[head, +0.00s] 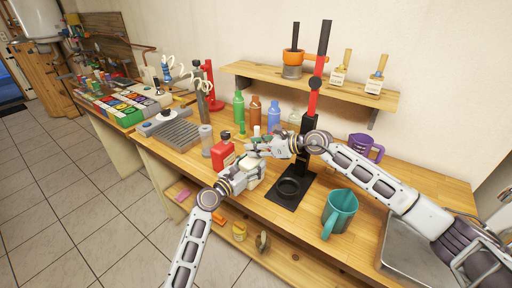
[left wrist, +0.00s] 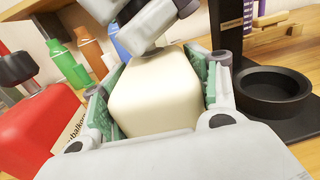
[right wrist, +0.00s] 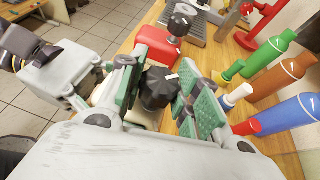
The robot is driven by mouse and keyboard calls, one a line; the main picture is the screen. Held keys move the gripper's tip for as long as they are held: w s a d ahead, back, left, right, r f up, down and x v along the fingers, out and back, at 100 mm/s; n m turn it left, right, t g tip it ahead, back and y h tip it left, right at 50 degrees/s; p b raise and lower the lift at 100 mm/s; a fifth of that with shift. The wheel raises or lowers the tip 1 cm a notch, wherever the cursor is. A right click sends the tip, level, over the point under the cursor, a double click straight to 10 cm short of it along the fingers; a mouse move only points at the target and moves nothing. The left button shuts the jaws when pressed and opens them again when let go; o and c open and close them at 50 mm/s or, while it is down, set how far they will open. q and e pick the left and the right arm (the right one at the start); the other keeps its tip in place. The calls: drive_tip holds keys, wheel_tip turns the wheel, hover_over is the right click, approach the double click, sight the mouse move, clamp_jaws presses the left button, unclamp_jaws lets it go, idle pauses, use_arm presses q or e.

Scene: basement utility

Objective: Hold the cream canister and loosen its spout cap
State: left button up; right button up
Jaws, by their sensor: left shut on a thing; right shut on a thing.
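The cream canister (left wrist: 155,92) is gripped between the green pads of my left gripper (left wrist: 158,100); it stands at the workbench in the head view (head: 253,168). Its black spout cap (right wrist: 158,88) is on top, between the green pads of my right gripper (right wrist: 160,92). In the head view my right gripper (head: 262,148) comes in from the right above the canister, and my left gripper (head: 243,178) reaches it from the front. The right fingers hide part of the cap in the left wrist view. The canister's lower part is hidden by my left gripper.
A red canister (head: 222,155) stands close on the left. A black stand (head: 289,190) with a round cup holder is on the right, beside a teal jug (head: 340,212). Green, brown and blue bottles (head: 273,116) stand behind. A wooden shelf (head: 350,92) hangs above.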

drive_tip(key=shift+a, duration=0.1)
drive_tip(key=o, duration=1.1)
drive_tip(key=shift+c, duration=0.2)
drive_tip(key=shift+d, duration=0.2)
drive_tip(key=v, duration=1.1)
drive_tip(key=shift+s+d, duration=0.2)
drive_tip(key=shift+d, duration=0.15)
use_arm(q)
drive_tip(key=o, duration=1.5)
drive_tip(key=shift+a, duration=0.1)
